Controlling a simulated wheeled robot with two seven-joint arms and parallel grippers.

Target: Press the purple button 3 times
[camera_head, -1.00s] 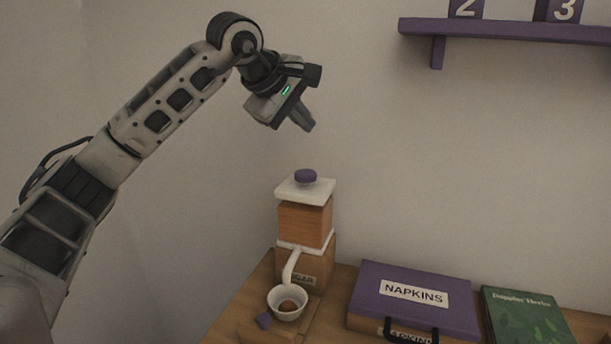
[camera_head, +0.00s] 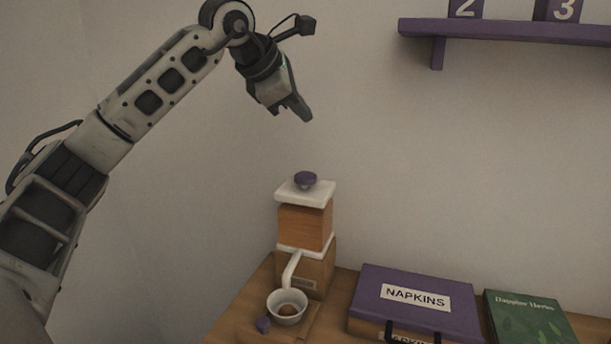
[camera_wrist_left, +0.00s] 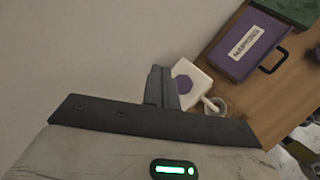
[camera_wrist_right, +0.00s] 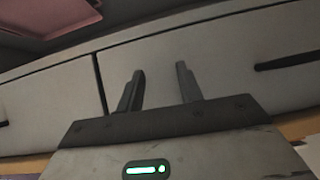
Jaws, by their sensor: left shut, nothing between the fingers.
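The purple button (camera_head: 305,179) sits on the white top plate (camera_head: 293,193) of a wooden dispenser (camera_head: 304,226) at the back of the cart. My left gripper (camera_head: 301,113) is shut and empty, above the button and apart from it, with its fingers tilted down and right. In the left wrist view, the button (camera_wrist_left: 183,85) shows just right of the shut fingertips (camera_wrist_left: 158,72), on the white plate. My right gripper (camera_wrist_right: 160,70) shows only in the right wrist view. Its fingers are apart with nothing between them, before a pale panelled front.
A white cup (camera_head: 287,306) stands under the dispenser's spout. A purple napkins box (camera_head: 385,280) and a green book (camera_head: 530,318) lie to the right. A purple shelf (camera_head: 520,31) is on the wall at upper right. The air around the button is free.

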